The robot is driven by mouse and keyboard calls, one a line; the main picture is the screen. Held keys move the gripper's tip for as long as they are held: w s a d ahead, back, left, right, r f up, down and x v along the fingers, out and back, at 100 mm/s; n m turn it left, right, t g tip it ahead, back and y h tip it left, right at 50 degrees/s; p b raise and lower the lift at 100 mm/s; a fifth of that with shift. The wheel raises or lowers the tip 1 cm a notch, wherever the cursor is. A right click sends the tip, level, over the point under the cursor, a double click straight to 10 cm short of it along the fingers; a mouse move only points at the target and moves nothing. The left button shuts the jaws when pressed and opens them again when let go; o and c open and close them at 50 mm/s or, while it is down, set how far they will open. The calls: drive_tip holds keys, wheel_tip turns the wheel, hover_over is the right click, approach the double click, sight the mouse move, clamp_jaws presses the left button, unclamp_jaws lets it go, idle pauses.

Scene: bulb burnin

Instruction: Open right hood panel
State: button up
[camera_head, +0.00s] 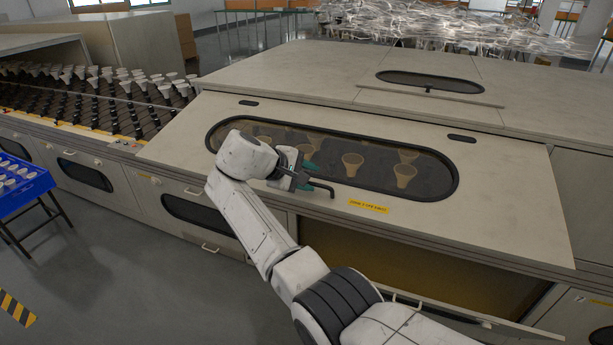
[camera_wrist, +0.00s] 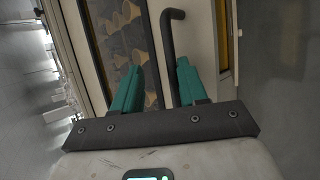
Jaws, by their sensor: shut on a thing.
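The right hood panel (camera_head: 520,190) is a large beige sloping cover with a long dark oval window (camera_head: 330,172). Its lower edge stands away from the cabinet, with an open yellowish gap (camera_head: 400,258) beneath. A black bent bar handle (camera_head: 323,188) sits on the panel's front, below the window. My gripper (camera_head: 305,172) is at this handle, reaching in from the left front. Part of the handle is hidden by my gripper in the head view.
Rows of bulbs on black sockets (camera_head: 110,95) fill the open section at left. A blue crate (camera_head: 20,185) on a stand is at the left edge. Cabinet doors with windows (camera_head: 200,215) line the lower front. Grey floor (camera_head: 120,280) is clear at lower left.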

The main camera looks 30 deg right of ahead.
drive_tip(key=shift+s, duration=0.1)
idle(0.4)
drive_tip(key=b+v, duration=0.2)
drive_tip(key=v, duration=0.8)
drive_tip(key=shift+a+r, duration=0.2)
drive_tip(key=shift+a, duration=0.15)
drive_tip(key=s+d+f+m+y, duration=0.1)
drive_tip(key=s+d+f+y, duration=0.1)
drive_tip(key=s+f, duration=0.9)
drive_tip(key=s+d+f+m+y, duration=0.1)
drive_tip(key=s+d+f+y, duration=0.35)
drive_tip(key=f, duration=1.05)
drive_tip(key=s+a+f+m+y, duration=0.1)
drive_tip(key=s+f+m, duration=0.1)
drive_tip(key=s, duration=1.3)
drive_tip(key=s+a+f+m+y, duration=0.2)
drive_tip(key=s+f, duration=0.1)
drive_tip(key=s, duration=1.2)
drive_tip(key=shift+a+g, duration=0.2)
drive_tip(key=shift+g, duration=0.1)
drive_tip(key=shift+f+y, duration=0.15)
drive_tip(key=shift+y, duration=0.1)
